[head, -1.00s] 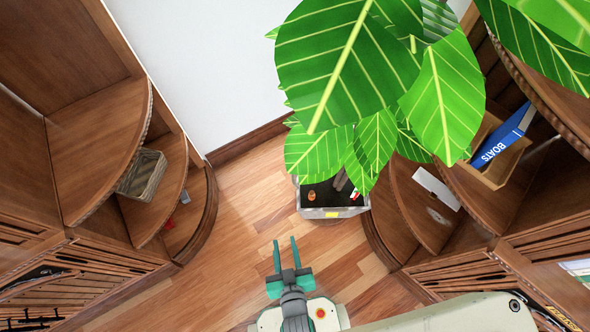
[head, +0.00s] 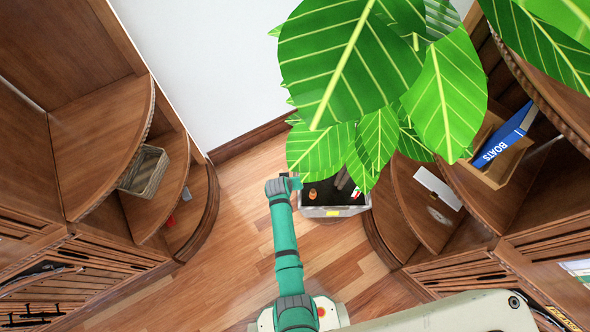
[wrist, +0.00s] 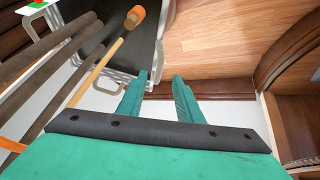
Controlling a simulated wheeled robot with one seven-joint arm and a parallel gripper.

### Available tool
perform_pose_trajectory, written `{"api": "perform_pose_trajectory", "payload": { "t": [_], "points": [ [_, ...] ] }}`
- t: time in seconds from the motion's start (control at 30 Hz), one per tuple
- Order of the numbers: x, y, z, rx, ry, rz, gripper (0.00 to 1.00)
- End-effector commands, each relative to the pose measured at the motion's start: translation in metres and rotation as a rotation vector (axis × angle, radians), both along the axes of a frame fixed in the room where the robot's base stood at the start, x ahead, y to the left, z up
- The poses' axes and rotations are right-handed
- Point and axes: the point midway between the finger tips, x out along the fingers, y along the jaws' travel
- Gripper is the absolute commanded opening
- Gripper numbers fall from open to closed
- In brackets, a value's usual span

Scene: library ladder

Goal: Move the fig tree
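The fig tree (head: 350,60) has big green leaves with pale veins, which fill the upper middle of the head view. Its grey box planter (head: 333,211) stands on the floor below, with dark contents and a yellow label in front.
Curved wooden shelves stand left (head: 140,200) and right (head: 420,200). The left one holds a wicker basket (head: 145,172); the right one holds a blue BOATS box (head: 505,135).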

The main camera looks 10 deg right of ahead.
Motion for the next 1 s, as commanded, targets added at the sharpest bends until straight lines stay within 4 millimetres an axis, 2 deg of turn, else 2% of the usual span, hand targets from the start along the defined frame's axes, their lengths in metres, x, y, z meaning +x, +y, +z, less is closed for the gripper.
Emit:
{"api": "perform_pose_trajectory", "payload": {
  "t": [0.03,0.2,0.43,1.0],
  "points": [
    [0.015,0.0,0.004,0.002,0.018,-0.01,0.33],
    [0.04,0.0,0.01,0.004,0.076,-0.036,0.33],
    [0.05,-0.002,0.009,0.005,0.102,-0.049,0.33],
    [0.07,-0.019,-0.047,0.006,0.101,-0.05,0.33]
  ]
}}
